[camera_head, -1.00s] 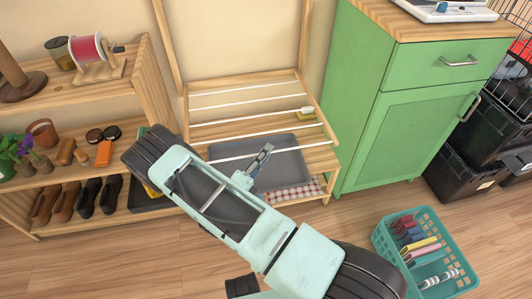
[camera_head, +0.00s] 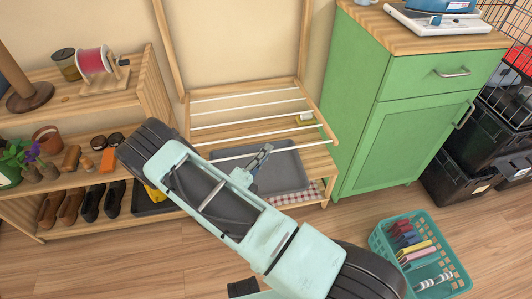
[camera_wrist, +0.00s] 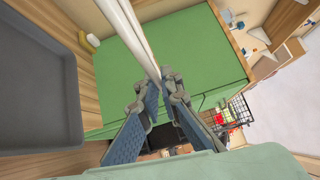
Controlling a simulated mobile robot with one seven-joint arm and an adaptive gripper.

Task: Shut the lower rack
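The lower rack (camera_head: 331,140) is a pale wood frame with several white rods, folded out low over a shelf. My gripper (camera_head: 265,152) is at its front rod. In the wrist view, white rods (camera_wrist: 136,34) run from the top edge down to my fingertips (camera_wrist: 158,88). The fingertips are close together with a rod between them, and they appear shut on it. The exact contact is partly hidden by the fingertips.
A grey tray (camera_head: 272,176) lies beneath the rods, and a sponge-like item (camera_head: 305,119) is near the right side. A green cabinet (camera_head: 417,140) stands close at right. A shoe shelf (camera_head: 140,92) is at left. A teal basket (camera_head: 455,279) stands on the floor.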

